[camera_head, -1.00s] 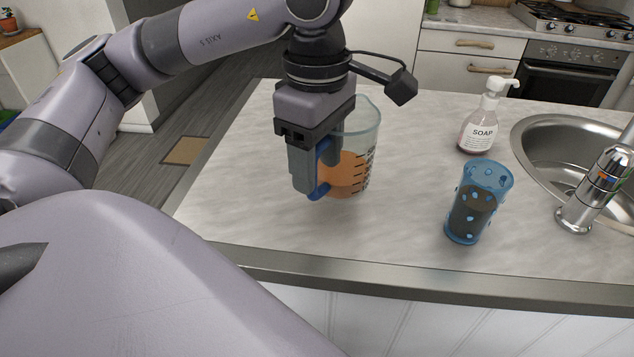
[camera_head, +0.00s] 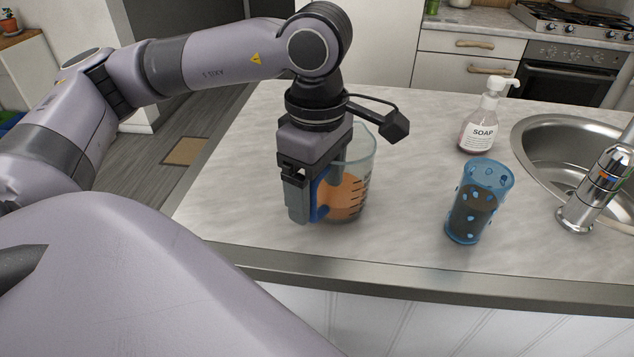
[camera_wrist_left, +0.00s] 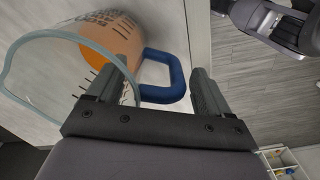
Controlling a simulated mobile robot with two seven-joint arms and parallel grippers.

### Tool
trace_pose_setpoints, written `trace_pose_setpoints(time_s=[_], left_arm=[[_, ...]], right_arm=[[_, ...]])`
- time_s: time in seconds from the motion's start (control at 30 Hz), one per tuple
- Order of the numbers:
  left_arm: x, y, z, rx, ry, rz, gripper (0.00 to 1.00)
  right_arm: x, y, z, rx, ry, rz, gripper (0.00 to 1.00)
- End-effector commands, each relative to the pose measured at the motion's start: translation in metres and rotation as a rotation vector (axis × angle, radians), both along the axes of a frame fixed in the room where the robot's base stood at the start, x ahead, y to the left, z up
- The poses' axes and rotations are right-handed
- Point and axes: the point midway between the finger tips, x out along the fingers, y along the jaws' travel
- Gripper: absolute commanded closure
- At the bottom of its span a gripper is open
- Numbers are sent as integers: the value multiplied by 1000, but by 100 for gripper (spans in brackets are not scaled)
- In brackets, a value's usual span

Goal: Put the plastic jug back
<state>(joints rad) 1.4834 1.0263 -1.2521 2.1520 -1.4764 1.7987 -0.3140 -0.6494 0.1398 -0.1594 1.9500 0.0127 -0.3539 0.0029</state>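The plastic jug (camera_head: 361,172) is clear, with dark measuring marks, orange contents and a blue handle (camera_head: 321,194). It looks about upright over the counter near its left side; I cannot tell whether its base touches. One finger shows at the jug's wall, the other outside the handle. My right gripper is not in view.
A blue tumbler (camera_head: 480,205) with dark contents stands right of the jug. A soap bottle (camera_head: 480,128) stands behind it. The sink (camera_head: 545,140) and tap (camera_head: 590,195) are at the right. Bare counter (camera_head: 410,180) lies between jug and tumbler, with the front edge (camera_head: 420,285) nearer me.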

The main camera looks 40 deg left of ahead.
Motion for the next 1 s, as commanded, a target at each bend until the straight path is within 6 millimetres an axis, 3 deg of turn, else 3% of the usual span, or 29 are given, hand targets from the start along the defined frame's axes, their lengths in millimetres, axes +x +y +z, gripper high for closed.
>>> trace_pose_setpoints(time_s=[0.3,0.7,1.0], left_arm=[[1,0,8,-1,-3,0,20],[0,-1,97,-2,-4,-2,20],[0,0,122,0,0,-2,20]], right_arm=[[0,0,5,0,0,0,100],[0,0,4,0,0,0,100],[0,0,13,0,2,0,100]])
